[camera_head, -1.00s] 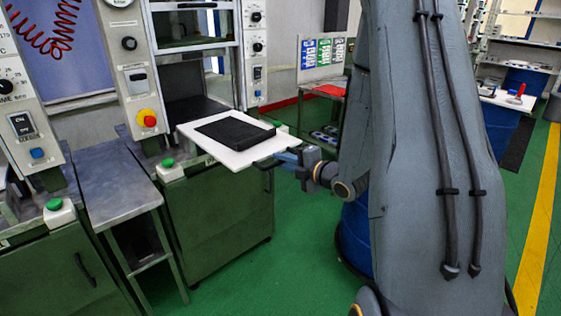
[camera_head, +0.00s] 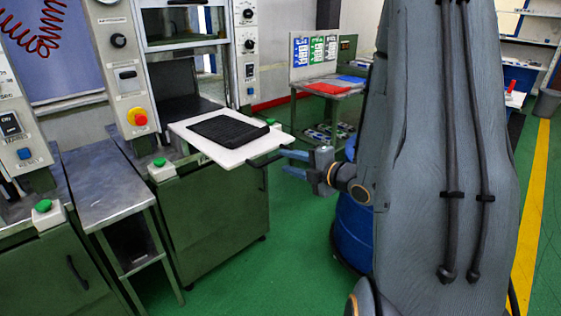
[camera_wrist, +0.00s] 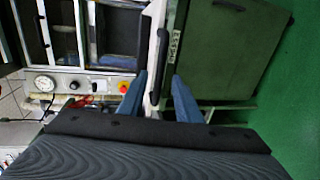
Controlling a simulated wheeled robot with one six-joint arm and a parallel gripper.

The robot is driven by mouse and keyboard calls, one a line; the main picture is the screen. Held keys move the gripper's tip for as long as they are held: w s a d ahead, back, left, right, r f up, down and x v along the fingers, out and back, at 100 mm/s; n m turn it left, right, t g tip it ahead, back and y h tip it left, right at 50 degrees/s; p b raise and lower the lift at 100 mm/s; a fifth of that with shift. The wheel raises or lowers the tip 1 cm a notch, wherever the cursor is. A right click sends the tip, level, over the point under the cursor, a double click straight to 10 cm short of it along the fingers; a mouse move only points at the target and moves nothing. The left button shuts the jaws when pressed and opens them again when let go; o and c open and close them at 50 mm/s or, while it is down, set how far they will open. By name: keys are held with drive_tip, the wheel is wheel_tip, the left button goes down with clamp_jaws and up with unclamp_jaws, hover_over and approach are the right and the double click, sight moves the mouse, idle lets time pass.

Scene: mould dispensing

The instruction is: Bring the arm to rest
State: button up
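My gripper (camera_head: 283,162) has two blue fingers spread apart with nothing between them. It is just right of the white tray (camera_head: 183,134), near the tray's black handle (camera_head: 262,168), with a small gap. The tray sticks out from the press opening and carries a black mould (camera_head: 228,130). In the wrist view my gripper (camera_wrist: 157,80) is open, and the handle (camera_wrist: 155,82) lies ahead of and between the fingertips. My grey arm fills the right of the head view.
Presses with control panels (camera_head: 128,70) and green cabinets (camera_head: 215,215) stand at left, with a metal side table (camera_head: 105,185) between. A blue drum (camera_head: 353,230) stands behind my arm. A small table with a red sheet (camera_head: 328,88) is at the back. Green floor lies clear in front.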

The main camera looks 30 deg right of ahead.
drive_tip(key=shift+s+d+r, duration=0.15)
drive_tip(key=shift+s+d, duration=0.05)
drive_tip(key=shift+s, duration=0.45)
